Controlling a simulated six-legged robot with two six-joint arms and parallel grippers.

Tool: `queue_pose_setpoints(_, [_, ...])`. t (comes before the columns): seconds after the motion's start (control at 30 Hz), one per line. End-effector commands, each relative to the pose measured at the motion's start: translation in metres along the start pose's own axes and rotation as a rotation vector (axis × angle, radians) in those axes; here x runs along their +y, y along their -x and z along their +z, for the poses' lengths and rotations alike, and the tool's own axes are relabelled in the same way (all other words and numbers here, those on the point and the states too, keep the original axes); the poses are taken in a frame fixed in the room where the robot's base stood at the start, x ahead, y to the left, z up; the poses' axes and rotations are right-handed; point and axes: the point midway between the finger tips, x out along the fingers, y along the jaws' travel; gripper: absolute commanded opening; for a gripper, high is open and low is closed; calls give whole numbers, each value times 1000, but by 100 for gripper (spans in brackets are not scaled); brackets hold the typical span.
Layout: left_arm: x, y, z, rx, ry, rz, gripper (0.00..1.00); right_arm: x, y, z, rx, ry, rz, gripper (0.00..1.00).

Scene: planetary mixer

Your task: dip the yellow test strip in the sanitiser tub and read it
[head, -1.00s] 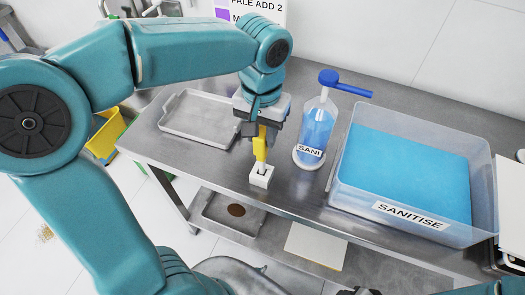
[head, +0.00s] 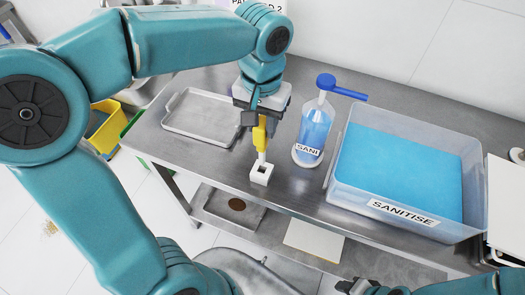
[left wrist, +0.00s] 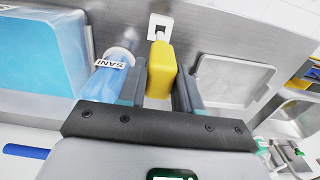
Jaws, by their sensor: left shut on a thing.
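My left gripper (head: 259,125) is shut on the yellow test strip (head: 259,136) and holds it upright, its pale lower end down. The small white holder (head: 260,176) stands on the steel table just below it, its dark opening showing. The strip's tip is at or just above that opening; I cannot tell if it is fully clear. The left wrist view shows the yellow strip (left wrist: 161,70) between the fingers and the holder (left wrist: 161,20) beyond. The sanitiser tub (head: 384,211) holds blue liquid, to the right. My right gripper (head: 358,287) is partly in view at the bottom edge.
A pump bottle (head: 313,135) with blue liquid and a blue spout stands between my left gripper and the tub. An empty metal tray (head: 203,137) lies at the left. A lower shelf carries a white board (head: 314,241). The table front between holder and tub is clear.

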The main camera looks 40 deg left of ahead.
Motion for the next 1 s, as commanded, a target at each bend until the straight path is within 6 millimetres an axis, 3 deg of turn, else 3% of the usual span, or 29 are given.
queue_pose_setpoints(0.3, [0, 2, 0, 0, 0, 0, 12, 0, 1, 0, 0, 0, 0, 43])
queue_pose_setpoints(0.8, [0, 33, 0, 0, 0, 0, 12, -10, 28, 1, 0, 0, 0, 43])
queue_pose_setpoints(1.0, [0, 33, 0, 0, 0, 0, 12, -10, 28, 1, 0, 0, 0, 43])
